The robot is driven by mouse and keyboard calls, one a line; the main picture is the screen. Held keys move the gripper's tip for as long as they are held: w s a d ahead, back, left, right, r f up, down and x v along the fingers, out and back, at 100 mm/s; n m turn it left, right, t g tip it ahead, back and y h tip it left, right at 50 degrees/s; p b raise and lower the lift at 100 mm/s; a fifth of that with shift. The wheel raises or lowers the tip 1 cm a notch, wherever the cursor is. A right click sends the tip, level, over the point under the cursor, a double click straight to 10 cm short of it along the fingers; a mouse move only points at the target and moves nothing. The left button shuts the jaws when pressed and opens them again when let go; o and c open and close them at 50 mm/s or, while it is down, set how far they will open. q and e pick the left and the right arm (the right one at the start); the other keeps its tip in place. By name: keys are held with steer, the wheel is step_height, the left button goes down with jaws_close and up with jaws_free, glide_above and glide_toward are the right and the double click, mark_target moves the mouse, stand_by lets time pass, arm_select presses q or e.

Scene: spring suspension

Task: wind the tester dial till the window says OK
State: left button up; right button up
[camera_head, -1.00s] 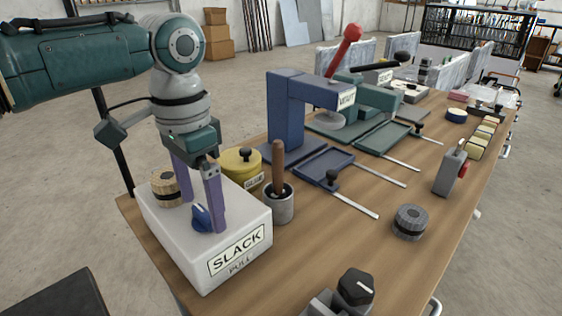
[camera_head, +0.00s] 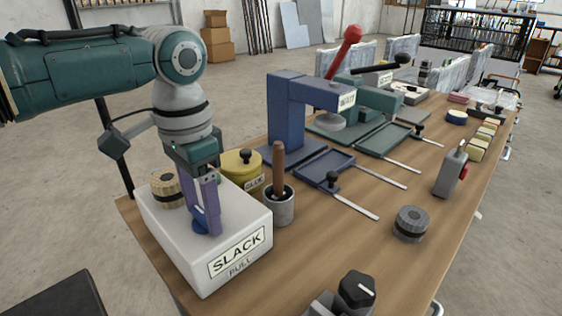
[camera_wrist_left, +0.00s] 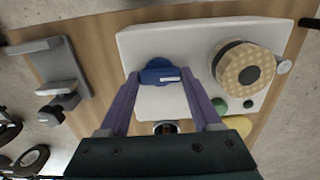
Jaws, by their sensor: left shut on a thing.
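The tester is a white box (camera_head: 165,237) on the near left corner of the bench. Its front window (camera_head: 237,254) reads SLACK, with PULL below it. The blue dial (camera_head: 199,222) is on its top; in the left wrist view the dial (camera_wrist_left: 158,76) sits between my two purple fingers. My left gripper (camera_head: 207,229) points down and is shut on the dial; in the head view one finger largely hides the other. My right gripper is not in view.
A yellow lidded pot (camera_head: 241,168) and a grey cup with a wooden handle (camera_head: 279,203) stand close behind the tester. A blue press (camera_head: 284,120) is farther back. A grey coil (camera_head: 410,224) and a black knob (camera_head: 357,288) are to the right. The bench between is mostly clear.

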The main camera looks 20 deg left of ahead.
arm_select(q)
steer(key=c, duration=0.3)
steer(key=shift+r, duration=0.1)
steer(key=m+p, duration=0.1)
steer(key=m, duration=0.2)
steer(key=m+p, duration=0.1)
steer(key=m, duration=0.3)
steer(key=shift+m, duration=0.3)
steer(key=m, duration=0.5)
steer(key=shift+m+p, duration=0.3)
steer(key=shift+p, duration=0.05)
steer(key=m, duration=0.5)
steer(key=shift+m, duration=0.4)
